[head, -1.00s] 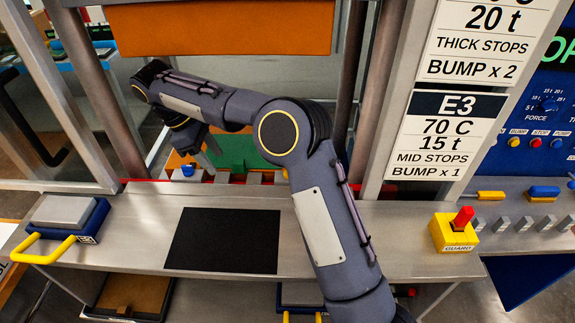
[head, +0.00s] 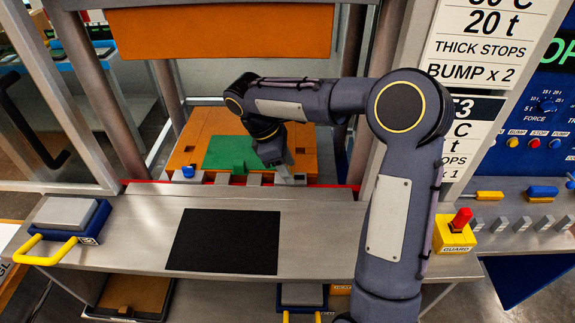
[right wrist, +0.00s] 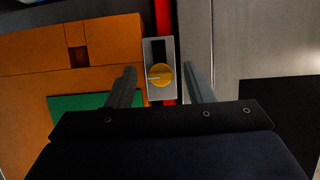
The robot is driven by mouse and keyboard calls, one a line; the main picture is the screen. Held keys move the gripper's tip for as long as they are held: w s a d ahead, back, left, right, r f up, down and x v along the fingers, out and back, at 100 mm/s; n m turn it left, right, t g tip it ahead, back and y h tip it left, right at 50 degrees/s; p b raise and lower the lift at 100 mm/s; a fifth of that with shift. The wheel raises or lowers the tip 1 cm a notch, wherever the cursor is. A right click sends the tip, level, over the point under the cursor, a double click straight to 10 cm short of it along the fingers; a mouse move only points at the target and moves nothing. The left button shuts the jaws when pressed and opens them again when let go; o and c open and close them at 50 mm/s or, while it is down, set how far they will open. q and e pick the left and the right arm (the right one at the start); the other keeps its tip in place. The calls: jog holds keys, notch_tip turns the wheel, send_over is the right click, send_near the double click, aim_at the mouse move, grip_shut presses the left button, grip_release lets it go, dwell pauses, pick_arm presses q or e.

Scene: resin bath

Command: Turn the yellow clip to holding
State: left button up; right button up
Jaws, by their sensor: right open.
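The yellow clip (right wrist: 160,75) is a round yellow knob with a pale line across it, on a grey plate with a dark slot (right wrist: 158,50) in the right wrist view. My right gripper (right wrist: 158,85) is open, with one finger on each side of the plate, apart from the knob. In the head view my right gripper (head: 284,172) points down over the right part of the press's front edge, and the clip there is hidden by it. My left gripper is not in view.
An orange platen (head: 310,138) with a green plate (head: 230,153) lies behind the red strip. An orange block (head: 220,32) hangs above. A black mat (head: 225,240) lies on the steel ledge.

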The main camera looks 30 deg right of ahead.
jog(key=shift+s+f, duration=0.1)
jog(key=shift+f, duration=0.15)
jog(key=c, duration=1)
